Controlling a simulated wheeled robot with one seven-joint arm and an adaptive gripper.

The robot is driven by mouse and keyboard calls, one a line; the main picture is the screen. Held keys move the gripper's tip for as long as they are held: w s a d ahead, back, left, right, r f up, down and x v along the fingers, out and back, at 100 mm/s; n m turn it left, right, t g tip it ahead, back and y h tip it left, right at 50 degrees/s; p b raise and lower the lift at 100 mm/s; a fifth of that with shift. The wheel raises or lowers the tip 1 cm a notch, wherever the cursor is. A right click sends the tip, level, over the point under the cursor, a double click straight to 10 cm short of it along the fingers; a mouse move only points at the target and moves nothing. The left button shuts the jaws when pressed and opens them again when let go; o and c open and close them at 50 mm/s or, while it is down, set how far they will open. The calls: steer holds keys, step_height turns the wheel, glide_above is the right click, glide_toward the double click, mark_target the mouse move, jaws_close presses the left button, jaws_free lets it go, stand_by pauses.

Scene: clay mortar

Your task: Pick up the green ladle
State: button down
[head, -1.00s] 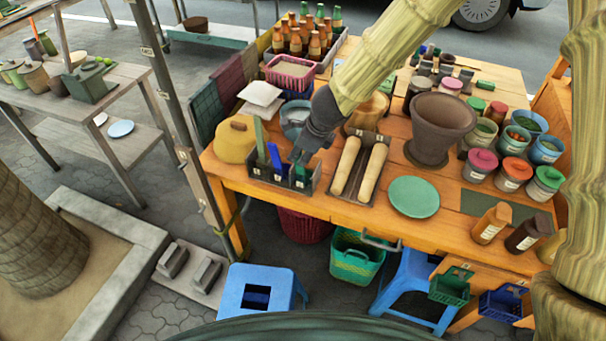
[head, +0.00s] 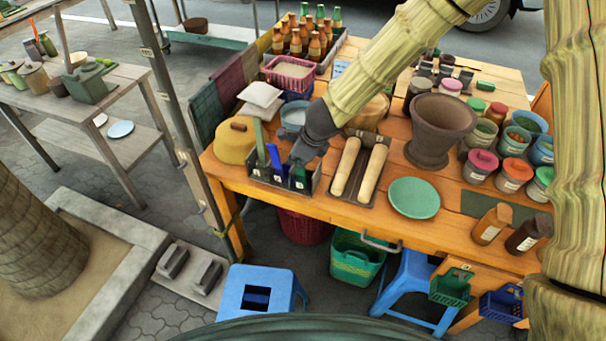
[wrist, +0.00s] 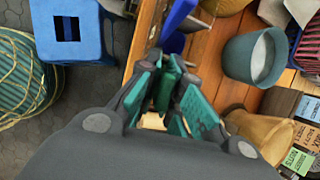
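The green ladle stands in a dark rack (head: 262,172) at the table's front left; a dark green part (head: 299,177) shows below my gripper (head: 300,160). In the wrist view a green handle (wrist: 168,88) lies between the teal-padded fingers of my gripper (wrist: 170,72). The fingers are close on both sides of it; whether they press on it cannot be told. A blue-handled utensil (head: 275,158) stands just left of my gripper, and a paler green handle (head: 260,140) rises farther left. The ladle's lower end is hidden in the rack.
Two rolling pins (head: 346,166) lie in a tray right of the rack. A blue-grey pot (head: 294,116) and a yellow lidded pot (head: 235,140) stand close behind and left. A green plate (head: 414,198) and a brown mortar (head: 441,125) are farther right.

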stand_by(0.3)
step_height(320, 180, up, 9)
steer(key=p, duration=0.4)
steer(key=shift+r, duration=0.1)
steer(key=shift+r+p, duration=0.45)
steer(key=shift+p, duration=0.15)
steer(key=c, duration=2.1)
jaws_free()
jaws_close()
